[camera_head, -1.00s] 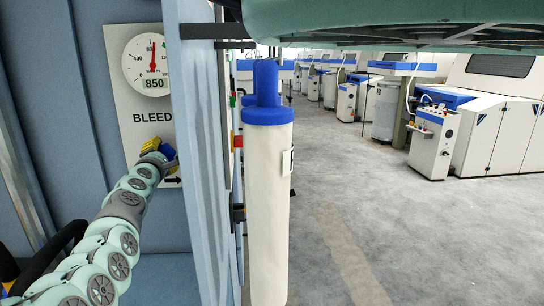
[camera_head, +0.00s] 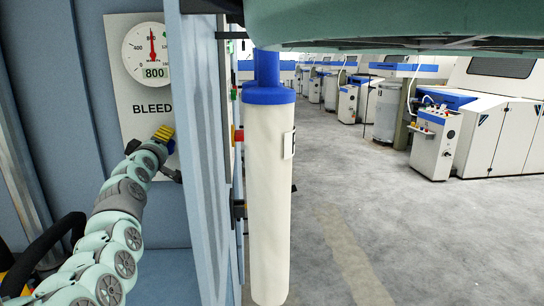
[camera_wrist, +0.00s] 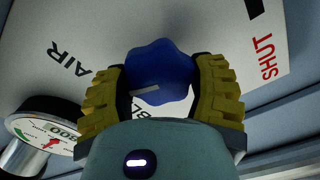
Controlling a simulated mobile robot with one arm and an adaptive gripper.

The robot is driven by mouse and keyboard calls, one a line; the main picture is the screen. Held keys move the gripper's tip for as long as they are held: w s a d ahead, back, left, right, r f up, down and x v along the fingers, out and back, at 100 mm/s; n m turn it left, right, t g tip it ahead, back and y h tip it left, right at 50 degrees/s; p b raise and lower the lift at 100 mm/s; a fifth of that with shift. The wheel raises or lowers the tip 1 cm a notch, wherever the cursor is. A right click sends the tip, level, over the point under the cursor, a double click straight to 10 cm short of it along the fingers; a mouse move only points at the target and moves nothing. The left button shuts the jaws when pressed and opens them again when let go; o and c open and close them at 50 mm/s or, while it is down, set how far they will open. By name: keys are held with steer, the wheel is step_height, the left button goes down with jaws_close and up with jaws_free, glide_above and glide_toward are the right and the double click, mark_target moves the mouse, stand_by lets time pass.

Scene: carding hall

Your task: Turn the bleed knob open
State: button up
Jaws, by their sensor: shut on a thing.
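The bleed knob (camera_wrist: 160,72) is a blue, lobed knob with a white mark line, on a pale panel (camera_wrist: 220,25). In the wrist view the line runs roughly sideways, tilted down to the left, towards the side of the word AIR. The word SHUT is printed in red on the right. My gripper (camera_wrist: 161,80) has its yellow ribbed fingers shut on either side of the knob. In the head view my gripper (camera_head: 163,135) is at the panel below the word BLEED, and the knob (camera_head: 170,146) is mostly hidden.
A gauge (camera_head: 152,50) above the word BLEED shows 800; it also shows in the wrist view (camera_wrist: 46,124). A blue door edge (camera_head: 200,150) stands close right of the panel. Beyond it hangs a white cylinder (camera_head: 268,190) with a blue top. Open floor lies to the right.

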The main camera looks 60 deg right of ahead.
steer(key=m+b, duration=0.3)
steer(key=shift+s+d+f+m+b, duration=0.15)
steer(key=shift+f+m+b, duration=0.1)
steer(key=shift+m+b, duration=0.15)
steer(key=m+b, duration=0.3)
steer(key=b, duration=0.1)
steer(key=shift+r+m+b, duration=0.25)
steer(key=shift+m+b, duration=0.55)
steer(key=shift+b, duration=0.45)
steer(key=o, duration=1.2)
steer(key=shift+r, duration=0.1)
steer(key=shift+s, duration=0.1)
